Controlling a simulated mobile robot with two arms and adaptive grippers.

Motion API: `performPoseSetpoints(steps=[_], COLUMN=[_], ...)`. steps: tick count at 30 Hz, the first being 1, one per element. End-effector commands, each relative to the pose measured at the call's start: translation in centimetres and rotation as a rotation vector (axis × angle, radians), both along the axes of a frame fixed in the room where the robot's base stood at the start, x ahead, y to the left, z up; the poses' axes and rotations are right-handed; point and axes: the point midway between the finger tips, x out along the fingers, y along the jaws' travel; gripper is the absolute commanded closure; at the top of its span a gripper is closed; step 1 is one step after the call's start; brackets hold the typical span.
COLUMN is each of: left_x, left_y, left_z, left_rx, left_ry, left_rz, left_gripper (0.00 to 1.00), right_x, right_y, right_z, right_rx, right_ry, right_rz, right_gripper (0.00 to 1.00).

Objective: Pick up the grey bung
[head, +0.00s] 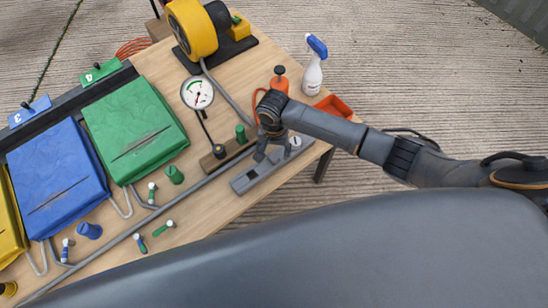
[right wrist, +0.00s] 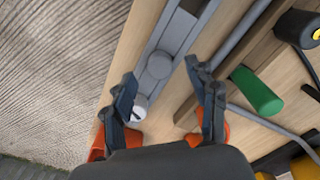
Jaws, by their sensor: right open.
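In the right wrist view the grey bung (right wrist: 159,65) is a round grey plug seated in a long grey holder (right wrist: 180,32). My right gripper (right wrist: 160,72) is open, with one finger on each side of the bung in the picture; I cannot tell how far above it the fingers are. In the head view my right gripper (head: 274,149) is over the holder (head: 245,183), and the gripper seems to hide the bung. A white-topped plug (right wrist: 140,104) stands in the same holder, also visible in the head view (head: 296,142). My left gripper is not visible.
A green bung (right wrist: 257,90) stands in a wooden block beside the holder. A grey pipe (head: 125,235) runs alongside. An orange pump (head: 279,80), spray bottle (head: 314,66), red tray (head: 334,106) and gauge (head: 198,94) are nearby. Small valves lie on the bench's left part.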

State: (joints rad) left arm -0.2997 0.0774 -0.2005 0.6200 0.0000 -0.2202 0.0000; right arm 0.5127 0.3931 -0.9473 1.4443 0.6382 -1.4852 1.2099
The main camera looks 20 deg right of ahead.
Motion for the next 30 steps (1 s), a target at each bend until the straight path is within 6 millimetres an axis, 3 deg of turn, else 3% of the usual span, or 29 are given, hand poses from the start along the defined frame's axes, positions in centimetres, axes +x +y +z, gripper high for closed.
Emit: performPoseSetpoints(steps=[6,13,14,21,30], left_x=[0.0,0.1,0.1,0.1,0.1], left_y=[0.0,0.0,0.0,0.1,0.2], left_z=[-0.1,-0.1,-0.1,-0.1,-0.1], left_rx=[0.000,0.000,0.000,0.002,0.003], left_ry=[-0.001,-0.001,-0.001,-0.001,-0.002], left_rz=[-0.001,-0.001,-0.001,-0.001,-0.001], left_gripper=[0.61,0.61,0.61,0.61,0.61], right_x=[0.1,0.2,0.2,0.2,0.2], right_y=[-0.2,-0.2,-0.2,-0.2,-0.2], right_z=[-2.5,-2.7,-2.7,-2.7,-2.6], right_rx=[0.000,0.000,0.000,0.000,0.000], right_ry=[-0.001,-0.002,-0.002,-0.002,-0.002], right_rz=[-0.001,0.000,0.000,0.000,0.000], right_gripper=[0.42,0.42,0.44,0.91,0.91])
